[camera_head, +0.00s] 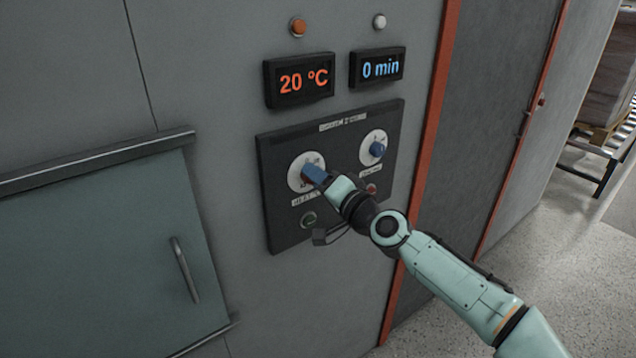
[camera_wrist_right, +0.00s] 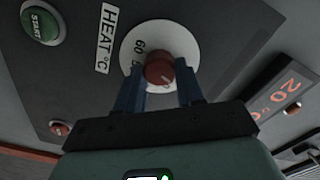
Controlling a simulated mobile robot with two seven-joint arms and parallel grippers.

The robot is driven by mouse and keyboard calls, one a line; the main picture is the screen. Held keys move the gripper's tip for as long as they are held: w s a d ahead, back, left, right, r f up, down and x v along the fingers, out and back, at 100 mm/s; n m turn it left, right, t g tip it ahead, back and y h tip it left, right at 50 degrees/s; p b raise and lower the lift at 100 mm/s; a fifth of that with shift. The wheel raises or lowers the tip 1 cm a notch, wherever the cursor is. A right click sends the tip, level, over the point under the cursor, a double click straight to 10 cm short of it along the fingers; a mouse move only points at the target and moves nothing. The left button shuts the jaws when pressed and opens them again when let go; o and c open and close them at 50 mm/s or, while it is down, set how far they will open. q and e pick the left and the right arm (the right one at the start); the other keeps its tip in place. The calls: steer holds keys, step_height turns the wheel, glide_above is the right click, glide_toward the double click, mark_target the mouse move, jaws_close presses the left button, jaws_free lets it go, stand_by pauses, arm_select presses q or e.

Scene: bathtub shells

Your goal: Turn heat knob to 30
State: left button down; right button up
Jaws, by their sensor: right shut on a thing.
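The heat knob is red and sits on a white dial (camera_head: 296,181) at the left of the dark control panel (camera_head: 275,226). The right wrist view shows the red heat knob (camera_wrist_right: 158,70) between the blue fingers of my right gripper (camera_wrist_right: 160,84). My right gripper (camera_head: 314,175) is shut on the knob and hides most of it in the head view. The temperature display (camera_head: 303,81) reads 20 °C in orange. The dial's number 60 shows in the wrist view; other marks are partly hidden. My left gripper is not in view.
A blue knob (camera_head: 377,149) on a second white dial is to the right, under a display (camera_head: 379,67) reading 0 min. A green start button (camera_head: 309,220) and a red button (camera_head: 371,189) are low on the panel. A hatch door with a handle (camera_head: 185,269) is at left.

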steer(key=shift+m+b, duration=0.55)
steer(key=shift+m, duration=2.35)
steer(key=o, duration=1)
steer(key=shift+o, duration=0.2)
steer(key=shift+f, duration=0.1)
steer(key=shift+d, duration=0.1)
